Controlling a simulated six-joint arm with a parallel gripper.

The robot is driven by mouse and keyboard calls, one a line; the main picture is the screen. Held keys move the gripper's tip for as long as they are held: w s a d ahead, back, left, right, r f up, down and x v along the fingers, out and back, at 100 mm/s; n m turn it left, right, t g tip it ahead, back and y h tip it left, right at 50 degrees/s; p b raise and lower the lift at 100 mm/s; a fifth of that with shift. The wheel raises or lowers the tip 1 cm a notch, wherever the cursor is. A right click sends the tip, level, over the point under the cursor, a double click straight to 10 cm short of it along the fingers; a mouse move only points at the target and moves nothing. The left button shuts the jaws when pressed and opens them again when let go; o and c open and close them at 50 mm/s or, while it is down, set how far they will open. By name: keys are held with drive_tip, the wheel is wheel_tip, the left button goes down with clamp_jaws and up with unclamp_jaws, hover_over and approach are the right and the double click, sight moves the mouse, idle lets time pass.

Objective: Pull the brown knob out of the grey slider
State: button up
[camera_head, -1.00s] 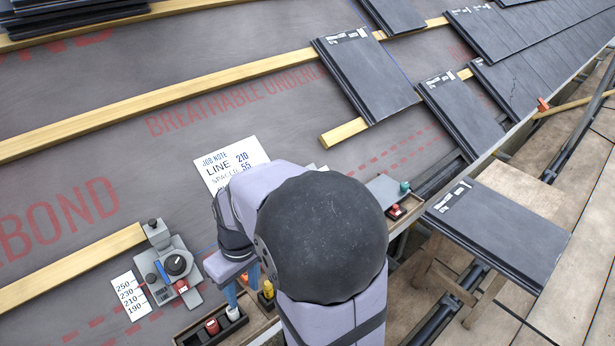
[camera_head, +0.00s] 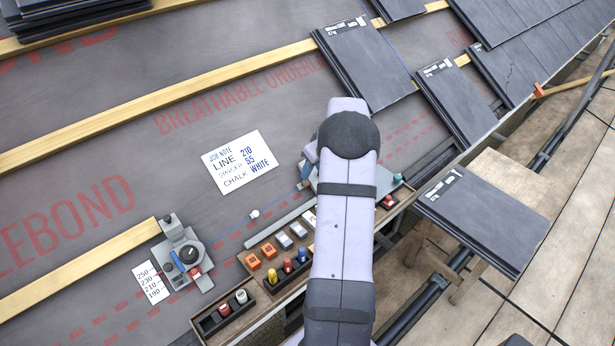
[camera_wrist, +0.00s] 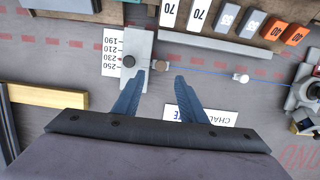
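The grey slider (camera_wrist: 143,46) lies at upper left in the wrist view, beside a white scale card marked 190 to 250. A dark round knob (camera_wrist: 129,62) sits on it; its brown tint is hard to tell. The left fingertip shows just right of the knob, overlapping the slider's lower end in the picture; contact cannot be told. In the head view my arm hides the knob and most of the slider.
A job note (camera_head: 240,162) lies on the underlay. A wooden tray (camera_head: 245,260) holds orange and grey blocks and coloured pieces. Slates lie at upper right.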

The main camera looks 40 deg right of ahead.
sight(306, 182)
drive_tip(key=shift+x, duration=3.65)
